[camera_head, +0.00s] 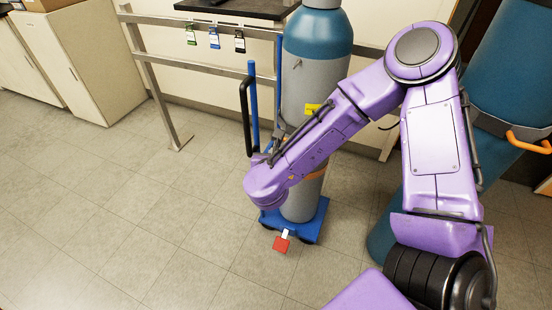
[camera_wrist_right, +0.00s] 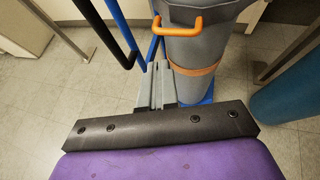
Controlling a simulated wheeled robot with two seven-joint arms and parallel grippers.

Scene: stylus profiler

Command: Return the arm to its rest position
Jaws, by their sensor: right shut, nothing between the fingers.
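My purple right arm (camera_head: 435,140) reaches in from the lower right of the head view, bent at a raised elbow, with its forearm pointing down and left. The wrist end stands in front of a grey gas cylinder with a teal top (camera_head: 318,80), which it partly covers. The right gripper (camera_wrist_right: 158,78) shows in the wrist view, its grey fingers together with nothing between them. In the head view the fingers are hidden by the wrist. An orange handle (camera_wrist_right: 178,24) appears just beyond the fingers in the wrist view. My left gripper is in neither view.
A second teal cylinder (camera_head: 512,75) is at the right. A metal rail frame (camera_head: 190,70) stands behind, with hanging tags. White cabinets (camera_head: 75,60) are back left. The left floor is clear.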

